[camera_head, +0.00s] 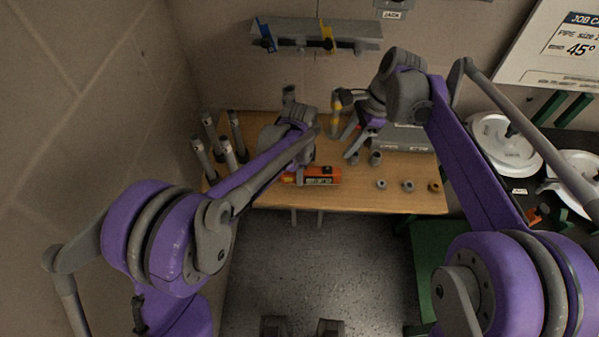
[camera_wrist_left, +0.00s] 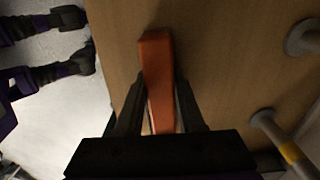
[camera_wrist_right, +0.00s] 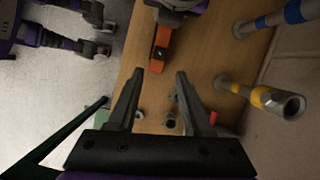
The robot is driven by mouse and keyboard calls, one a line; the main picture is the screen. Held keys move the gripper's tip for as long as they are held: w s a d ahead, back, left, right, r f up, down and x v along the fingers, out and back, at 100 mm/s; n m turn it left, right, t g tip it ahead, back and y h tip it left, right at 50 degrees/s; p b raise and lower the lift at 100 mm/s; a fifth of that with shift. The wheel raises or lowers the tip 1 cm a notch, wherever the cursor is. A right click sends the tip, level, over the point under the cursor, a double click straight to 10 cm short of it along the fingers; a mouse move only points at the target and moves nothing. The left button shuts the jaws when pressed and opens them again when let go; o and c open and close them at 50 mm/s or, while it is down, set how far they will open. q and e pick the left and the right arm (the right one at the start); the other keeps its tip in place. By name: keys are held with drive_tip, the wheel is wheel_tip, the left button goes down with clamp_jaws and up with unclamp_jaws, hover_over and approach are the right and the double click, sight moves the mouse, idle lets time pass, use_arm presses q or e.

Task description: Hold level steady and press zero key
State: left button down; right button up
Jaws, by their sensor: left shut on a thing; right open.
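The orange level (camera_head: 322,175) lies near the front edge of the wooden table, with a dark panel on its top face. My left gripper (camera_wrist_left: 160,105) is shut on the level, its fingers on both sides of the orange body. In the head view my left arm hides part of the level. The level also shows in the right wrist view (camera_wrist_right: 160,50), with a small dark panel on it. I cannot make out the zero key. My right gripper (camera_wrist_right: 155,78) is open and empty, above the table and apart from the level.
Several upright grey pipes (camera_head: 236,135) stand at the table's left. Small ring fittings (camera_head: 408,185) lie at its front right. A yellow-banded pipe (camera_wrist_right: 270,100) stands near the wall. A rack with blue and yellow clamps (camera_head: 315,32) hangs behind. White round plates (camera_head: 505,145) lie right.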

drive_tip(key=shift+s, duration=0.1)
drive_tip(key=c, duration=0.3)
drive_tip(key=shift+s+a+f+n+h, duration=0.1)
drive_tip(key=shift+s+a+n+h, duration=0.1)
drive_tip(key=shift+s+n+h, duration=0.15)
drive_tip(key=shift+c, duration=1.4)
drive_tip(key=s+n+t+h, duration=0.1)
drive_tip(key=s+n+t, duration=0.1)
drive_tip(key=n, duration=0.1)
drive_tip(key=s+a+n+t+h, duration=0.1)
drive_tip(key=s+n+t+h, duration=0.1)
drive_tip(key=n, duration=0.1)
drive_tip(key=shift+s+a+r+n, duration=0.15)
drive_tip(key=shift+s+r+n, duration=0.05)
drive_tip(key=shift+n, duration=0.15)
clamp_jaws()
drive_tip(key=shift+s+a+r+n+t, duration=0.45)
drive_tip(key=shift+s+n+t, duration=0.4)
drive_tip(key=shift+n, duration=0.55)
drive_tip(key=shift+s+a+r+n+t, duration=0.5)
drive_tip(key=shift+n+t, duration=0.5)
drive_tip(key=shift+n, duration=0.4)
drive_tip(key=shift+s+a+r+n+t, duration=0.3)
drive_tip(key=shift+s+n+t, duration=0.55)
drive_tip(key=shift+n, duration=0.55)
drive_tip(key=shift+w, duration=0.15)
